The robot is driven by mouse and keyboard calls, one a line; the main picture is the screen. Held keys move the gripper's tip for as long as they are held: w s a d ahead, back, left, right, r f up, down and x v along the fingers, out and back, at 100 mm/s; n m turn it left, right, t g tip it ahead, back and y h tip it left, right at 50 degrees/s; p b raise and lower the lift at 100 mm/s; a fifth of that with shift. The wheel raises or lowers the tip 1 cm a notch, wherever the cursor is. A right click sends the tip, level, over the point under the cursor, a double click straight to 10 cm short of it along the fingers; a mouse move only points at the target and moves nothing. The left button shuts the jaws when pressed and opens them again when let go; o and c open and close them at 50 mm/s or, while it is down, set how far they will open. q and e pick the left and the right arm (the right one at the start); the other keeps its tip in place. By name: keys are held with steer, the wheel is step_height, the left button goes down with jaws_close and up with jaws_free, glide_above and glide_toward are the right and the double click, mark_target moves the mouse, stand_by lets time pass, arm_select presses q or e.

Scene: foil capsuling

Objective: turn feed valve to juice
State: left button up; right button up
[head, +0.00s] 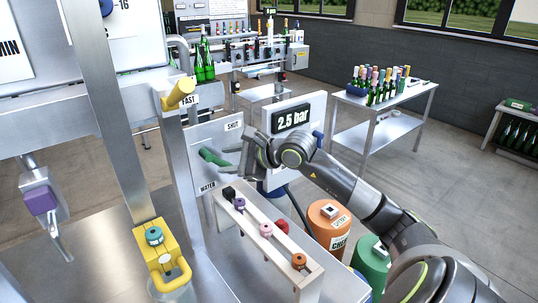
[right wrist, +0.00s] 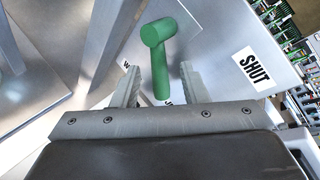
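The green feed valve handle (head: 214,157) is on a steel panel (head: 203,133) in the head view, between a SHUT label (head: 233,125) above and a WATER label (head: 207,188) below. No juice label can be read. In the right wrist view the green handle (right wrist: 160,72) has a round hub at its upper end, and its lever runs down between my fingers. My right gripper (head: 229,160) is open at the handle, with one finger on each side. In the right wrist view its fingers (right wrist: 162,70) show gaps to the lever. My left gripper is not in view.
A 2.5 bar gauge panel (head: 291,117) stands just behind my right gripper. A rack with coloured knobs (head: 265,241) stands below it. Orange (head: 327,230) and green containers are near my right arm. A yellow lever (head: 178,93) marked FAST sits on the post at left.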

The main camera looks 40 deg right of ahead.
steer(key=p+v, duration=1.2)
steer(key=v, duration=0.3)
steer(key=shift+s+p, duration=0.25)
steer(key=shift+p, duration=0.05)
stand_by(0.9)
stand_by(0.6)
